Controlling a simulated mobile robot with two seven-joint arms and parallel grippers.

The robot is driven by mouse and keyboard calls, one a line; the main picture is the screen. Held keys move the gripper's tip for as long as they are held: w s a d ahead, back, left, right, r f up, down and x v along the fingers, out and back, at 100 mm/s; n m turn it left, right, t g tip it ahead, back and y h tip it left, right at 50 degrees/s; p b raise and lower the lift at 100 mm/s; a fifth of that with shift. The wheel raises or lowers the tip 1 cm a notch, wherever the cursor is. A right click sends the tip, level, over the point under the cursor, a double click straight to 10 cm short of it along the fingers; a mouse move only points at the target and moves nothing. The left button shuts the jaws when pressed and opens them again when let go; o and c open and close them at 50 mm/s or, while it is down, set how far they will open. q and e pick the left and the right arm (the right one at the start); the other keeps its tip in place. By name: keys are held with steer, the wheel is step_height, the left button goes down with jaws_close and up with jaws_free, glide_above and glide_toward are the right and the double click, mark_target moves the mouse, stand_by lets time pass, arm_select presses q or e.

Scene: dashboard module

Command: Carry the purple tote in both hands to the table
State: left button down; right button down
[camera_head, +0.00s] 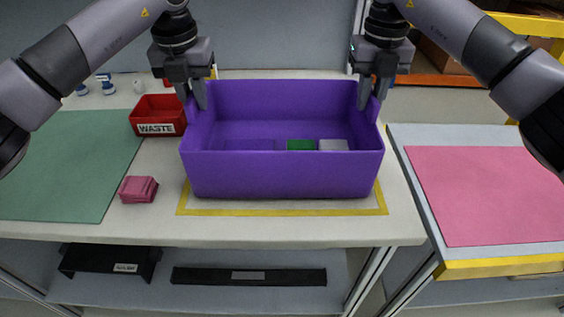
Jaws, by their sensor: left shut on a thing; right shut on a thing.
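The purple tote (281,174) is at the middle of the head view, over a yellow-outlined rectangle on a pale table (300,230). A green piece and a light grey piece (333,145) show inside it. My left gripper (199,100) is shut on the tote's left wall. My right gripper (365,98) is shut on its right wall. The tote looks level; I cannot tell whether its underside touches the tabletop.
A red WASTE bin (158,116) and a pink block (138,189) are left of the tote. A green mat (70,165) covers the left side. To the right, across a gap, is another surface with a pink mat (490,195) and yellow front edge.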

arm_select(q)
steer(key=shift+f+b, duration=0.4)
steer(key=shift+f, duration=0.1)
arm_select(e)
steer(key=shift+f, duration=0.5)
arm_select(q)
steer(key=c, duration=1)
jaws_free()
steer(key=shift+c, duration=0.2)
arm_select(e)
steer(key=c, duration=1)
jaws_free()
steer(key=shift+c, duration=0.2)
arm_select(q)
step_height(320, 180, up, 12)
steer(key=s, duration=0.1)
steer(key=shift+s, duration=0.25)
arm_select(e)
step_height(320, 180, up, 12)
